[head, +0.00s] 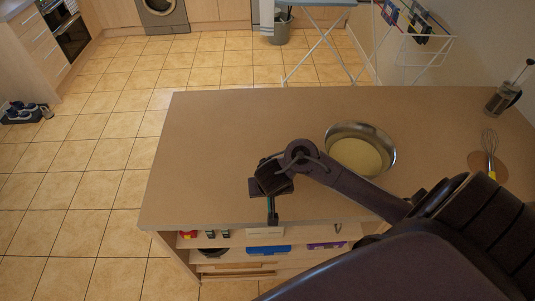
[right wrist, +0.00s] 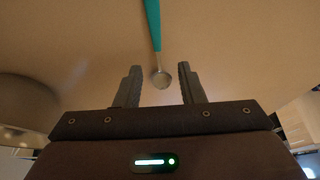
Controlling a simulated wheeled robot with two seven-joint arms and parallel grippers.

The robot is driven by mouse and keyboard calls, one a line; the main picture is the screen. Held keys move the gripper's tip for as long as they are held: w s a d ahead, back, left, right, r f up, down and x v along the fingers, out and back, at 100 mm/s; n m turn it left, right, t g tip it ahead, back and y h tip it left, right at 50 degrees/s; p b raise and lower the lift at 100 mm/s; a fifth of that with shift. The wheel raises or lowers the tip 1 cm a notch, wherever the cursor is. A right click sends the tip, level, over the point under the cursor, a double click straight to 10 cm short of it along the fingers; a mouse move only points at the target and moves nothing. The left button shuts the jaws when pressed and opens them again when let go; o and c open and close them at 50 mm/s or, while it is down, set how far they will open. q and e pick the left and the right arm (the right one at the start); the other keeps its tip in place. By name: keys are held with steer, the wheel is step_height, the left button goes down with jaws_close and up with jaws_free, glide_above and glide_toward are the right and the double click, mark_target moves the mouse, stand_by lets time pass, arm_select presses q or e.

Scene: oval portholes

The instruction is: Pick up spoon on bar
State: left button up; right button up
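The spoon has a teal handle and a small round metal bowl. In the right wrist view, the spoon (right wrist: 153,25) has its bowl between the two fingertips in the picture, and its handle runs away to the top edge. I cannot tell its exact distance from the fingers. My right gripper (right wrist: 160,68) is open, with a gap on each side of the bowl. My left gripper is out of view.
A metal bowl (head: 388,143) stands on the bar behind my right forearm. Shelves (head: 265,238) with several items lie under the front edge. The bar's left part is clear.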

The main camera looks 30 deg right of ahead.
steer(key=b+x, duration=0.1)
steer(key=x, duration=0.2)
steer(key=b+x, duration=0.1)
steer(key=x, duration=0.2)
steer(key=shift+d, duration=0.25)
jaws_close()
